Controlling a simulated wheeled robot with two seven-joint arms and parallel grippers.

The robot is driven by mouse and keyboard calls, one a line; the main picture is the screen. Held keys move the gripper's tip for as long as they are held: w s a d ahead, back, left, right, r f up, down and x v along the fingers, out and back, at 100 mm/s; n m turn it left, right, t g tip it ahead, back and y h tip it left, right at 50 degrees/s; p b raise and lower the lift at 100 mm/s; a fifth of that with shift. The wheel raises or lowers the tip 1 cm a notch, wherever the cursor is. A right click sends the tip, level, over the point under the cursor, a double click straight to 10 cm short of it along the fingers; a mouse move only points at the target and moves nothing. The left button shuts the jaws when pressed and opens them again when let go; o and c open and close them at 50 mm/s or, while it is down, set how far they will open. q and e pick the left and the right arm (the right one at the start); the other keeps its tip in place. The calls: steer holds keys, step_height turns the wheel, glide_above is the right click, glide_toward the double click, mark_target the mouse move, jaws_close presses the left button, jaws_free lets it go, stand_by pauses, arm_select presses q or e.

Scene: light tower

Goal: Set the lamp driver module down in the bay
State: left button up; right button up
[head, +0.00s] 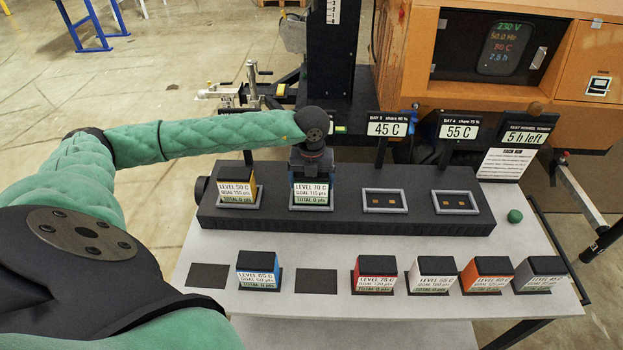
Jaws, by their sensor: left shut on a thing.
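My left gripper (312,168) points down over the second bay from the left and is shut on a lamp driver module labelled LEVEL 70 C (310,194). The module is upright, at the second bay's grey frame; whether it rests on the bay floor I cannot tell. The gripper and arm hide its top. The dark bay block (345,225) has a module labelled LEVEL 50 C (237,190) in its first bay. The third bay (385,201) and fourth bay (456,203) are empty. My right gripper is not in view.
On the light cart top (235,247) stand a blue module (259,268), a red module (375,272) and several others. Two dark pads (207,275) (316,281) are bare. Signs reading 45 C (387,129) and 55 C (459,131) stand behind. A green ball (515,216) lies right.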

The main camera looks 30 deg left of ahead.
arm_select(q)
steer(key=shift+f, duration=0.35)
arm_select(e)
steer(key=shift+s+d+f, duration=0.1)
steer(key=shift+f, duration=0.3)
arm_select(q)
steer(key=shift+f, duration=0.1)
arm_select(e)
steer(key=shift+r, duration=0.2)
arm_select(q)
steer(key=o, duration=1.2)
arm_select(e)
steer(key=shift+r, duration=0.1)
